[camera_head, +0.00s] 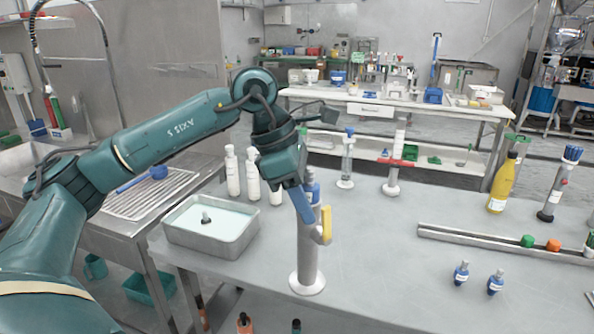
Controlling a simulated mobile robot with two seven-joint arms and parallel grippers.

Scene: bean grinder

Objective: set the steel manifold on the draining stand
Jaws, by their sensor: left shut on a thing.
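A grey steel upright cylinder (308,256), which looks like the steel manifold, stands above a round white base (307,283) near the table's front edge. Its blue top and a yellow lever-like piece (326,224) show at its upper part. My left gripper (308,207) reaches down from the left and is shut at this upper part. The fingers partly hide the grip, and I cannot tell whether the cylinder and base are one piece. I cannot pick out the draining stand for certain. My right gripper is not in view.
A metal tray of pale liquid (247,238) with a small dark object in it stands left of the cylinder. White bottles (232,172) stand behind it. A yellow bottle (502,184), a rail (490,242) and small blue-capped vials (461,273) are at right. The middle tabletop is clear.

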